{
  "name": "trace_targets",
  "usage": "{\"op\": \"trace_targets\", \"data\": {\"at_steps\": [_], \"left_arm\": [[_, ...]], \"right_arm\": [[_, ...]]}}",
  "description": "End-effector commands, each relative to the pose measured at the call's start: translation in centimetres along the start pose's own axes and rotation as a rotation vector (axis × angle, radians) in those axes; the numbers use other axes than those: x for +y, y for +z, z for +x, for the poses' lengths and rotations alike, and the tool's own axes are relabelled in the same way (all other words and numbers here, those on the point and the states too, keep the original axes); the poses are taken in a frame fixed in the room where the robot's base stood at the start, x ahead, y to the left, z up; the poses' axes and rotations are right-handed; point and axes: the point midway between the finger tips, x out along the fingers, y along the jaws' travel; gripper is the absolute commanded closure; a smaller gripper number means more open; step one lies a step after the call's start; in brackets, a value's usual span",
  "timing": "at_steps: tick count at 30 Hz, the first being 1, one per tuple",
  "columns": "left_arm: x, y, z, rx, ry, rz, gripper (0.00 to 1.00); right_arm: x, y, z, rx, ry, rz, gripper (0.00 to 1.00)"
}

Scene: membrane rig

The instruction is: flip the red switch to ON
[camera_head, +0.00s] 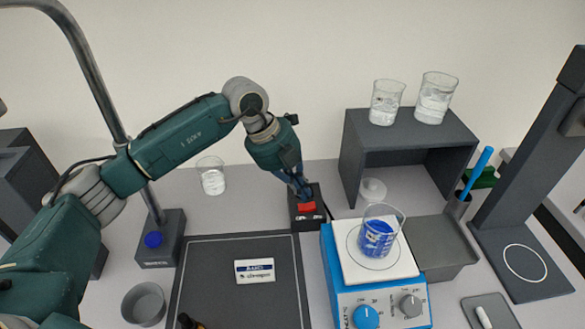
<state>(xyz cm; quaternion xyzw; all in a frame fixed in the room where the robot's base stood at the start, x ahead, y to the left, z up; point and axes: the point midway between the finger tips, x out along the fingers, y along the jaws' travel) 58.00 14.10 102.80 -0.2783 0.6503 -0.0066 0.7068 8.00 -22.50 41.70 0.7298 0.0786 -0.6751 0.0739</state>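The red switch (306,209) sits on a small black box (306,222) near the middle of the bench, with white lettering on the box's front. My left gripper (303,192) reaches down from the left arm, with its fingertips just above or at the back edge of the switch. I cannot tell if they touch it. The fingers are small and overlap in this view, so their opening is unclear. The back part of the switch box is partly hidden by the gripper. My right gripper is not in view.
A blue stirrer (343,290) bearing a beaker of blue liquid (377,238) stands close right of the box. A dark shelf (420,133) with two beakers is behind it. A dark mat (235,305) with a white labelled block (254,272) lies at front left.

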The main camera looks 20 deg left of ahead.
Motion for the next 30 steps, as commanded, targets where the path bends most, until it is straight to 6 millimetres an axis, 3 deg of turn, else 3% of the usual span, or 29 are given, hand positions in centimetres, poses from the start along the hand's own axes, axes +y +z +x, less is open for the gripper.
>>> {"op": "trace_targets", "data": {"at_steps": [9,25,27,30], "left_arm": [[0.0,0.0,3.5,0.0,0.0,-0.001,1.0],[-0.6,0.0,4.6,0.001,0.067,0.003,1.0],[-0.5,0.1,5.6,-0.003,0.113,0.003,1.0],[-0.4,0.0,5.1,0.0,0.111,-0.002,1.0]], "right_arm": [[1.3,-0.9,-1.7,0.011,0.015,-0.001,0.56],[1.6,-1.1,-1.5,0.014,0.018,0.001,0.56],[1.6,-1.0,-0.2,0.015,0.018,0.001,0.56],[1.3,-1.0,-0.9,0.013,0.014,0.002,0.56]]}}
